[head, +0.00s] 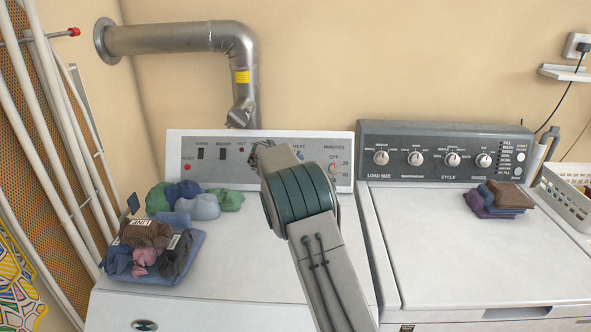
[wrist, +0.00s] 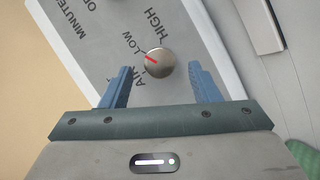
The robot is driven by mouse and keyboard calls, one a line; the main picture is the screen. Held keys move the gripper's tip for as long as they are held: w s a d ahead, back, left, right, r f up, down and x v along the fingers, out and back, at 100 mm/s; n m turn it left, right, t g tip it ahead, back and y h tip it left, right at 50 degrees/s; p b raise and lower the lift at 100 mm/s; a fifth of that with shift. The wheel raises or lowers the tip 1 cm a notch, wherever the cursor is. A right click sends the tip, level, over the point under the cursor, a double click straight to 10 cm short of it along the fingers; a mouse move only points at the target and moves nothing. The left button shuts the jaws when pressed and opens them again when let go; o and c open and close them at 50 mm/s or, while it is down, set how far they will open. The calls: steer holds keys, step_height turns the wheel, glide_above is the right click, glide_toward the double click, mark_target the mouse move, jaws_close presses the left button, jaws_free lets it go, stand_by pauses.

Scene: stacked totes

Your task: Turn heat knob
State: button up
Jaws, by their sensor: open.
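The heat knob (wrist: 159,63) is a round metal dial with a red pointer line, set on the grey panel in the wrist view. Its pointer lies near the "LOW" label, with "HIGH" and "AIR" printed around it. My gripper (wrist: 162,75) is open, with one blue finger on each side of the knob and visible gaps between fingers and knob. In the head view my gripper (head: 256,158) is at the left dryer's control panel (head: 222,172), below the "HEAT" label. My arm hides the heat knob there.
A minutes dial (head: 333,168) is right of my gripper. The right washer (head: 470,240) has several knobs and a folded stack (head: 508,194). A metal duct (head: 180,39) runs above the panel.

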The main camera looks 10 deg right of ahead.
steer(key=b+v, duration=0.2)
steer(key=v, duration=1)
steer(key=s+d+m+g+y, duration=0.15)
steer(key=s+d, duration=0.25)
steer(key=s, duration=0.6)
steer(key=s+d+m+g+y, duration=0.1)
steer(key=s+d+m+g, duration=0.15)
steer(key=s+d, duration=0.45)
steer(key=s+a+f+m+g+y, duration=0.1)
steer(key=s+f+m+y, duration=0.1)
steer(key=s, duration=1.2)
steer(key=s+a+f+m+g+y, duration=0.1)
steer(key=s+f, duration=0.3)
steer(key=s, duration=1)
steer(key=shift+a+f+m+y, duration=0.4)
steer(key=shift+a+m+y, duration=0.15)
steer(key=shift+a+m, duration=0.15)
